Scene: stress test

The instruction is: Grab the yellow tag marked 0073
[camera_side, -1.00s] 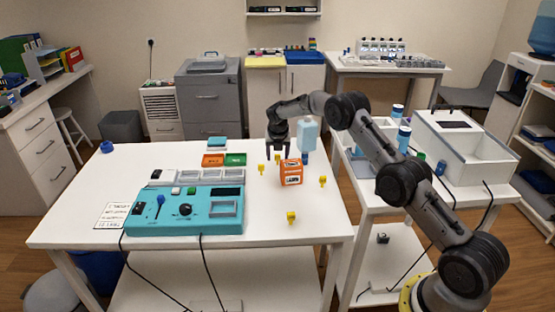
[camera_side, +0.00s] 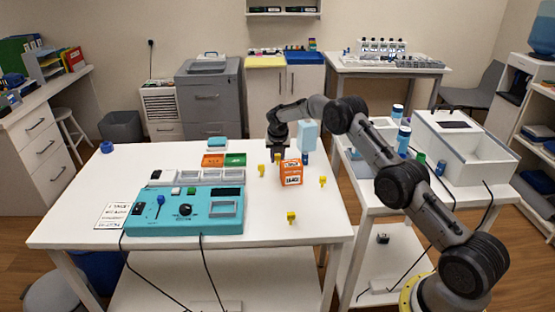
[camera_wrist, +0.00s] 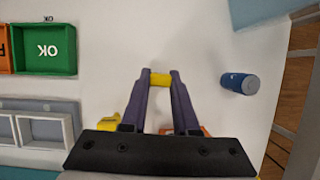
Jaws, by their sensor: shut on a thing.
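My gripper (camera_wrist: 160,76) is shut on a yellow tag (camera_wrist: 160,80), which sits between the two fingertips in the wrist view. In the side view my gripper (camera_side: 278,156) is low over the white table, behind the orange box (camera_side: 291,173). Other yellow tags stand on the table: one left of the box (camera_side: 262,170), one to its right (camera_side: 322,181) and one nearer the front (camera_side: 291,217). One of them also shows beside my left finger in the wrist view (camera_wrist: 108,123). The number on the held tag cannot be read.
A blue cylinder (camera_wrist: 240,83) stands right of my gripper. The orange box (camera_wrist: 195,131) is partly hidden behind my gripper. Orange (camera_side: 212,160) and green (camera_side: 235,159) trays lie to the left, with a teal console (camera_side: 185,212) nearer the front. The front right of the table is mostly clear.

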